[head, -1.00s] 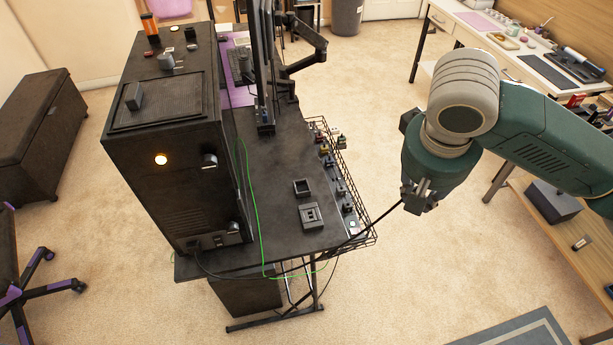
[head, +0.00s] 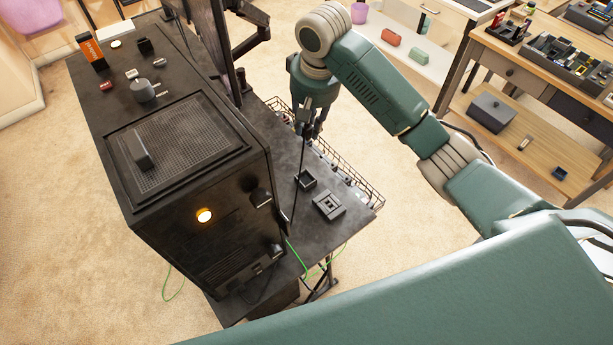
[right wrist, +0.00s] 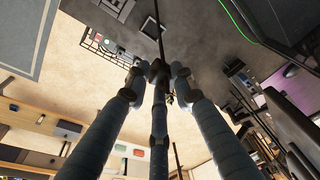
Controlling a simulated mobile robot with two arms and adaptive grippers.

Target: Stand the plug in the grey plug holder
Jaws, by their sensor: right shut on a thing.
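My right gripper (head: 308,126) is above the dark desk, pointing down, shut on the small dark plug (right wrist: 157,70). The plug is mostly hidden by the fingers. Its black cable (head: 299,175) hangs from the gripper toward the desk beside the black cabinet. A grey block with openings in its top (head: 329,205), which looks like the grey plug holder, lies on the desk below and right of the gripper. The plug is apart from both. My left gripper is not in view.
The tall black cabinet (head: 190,180) with a lit orange lamp stands left of the gripper. A wire basket (head: 345,172) runs along the desk's right edge. A monitor and its arm (head: 245,40) stand behind. A green cable (head: 296,258) hangs at the desk's front.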

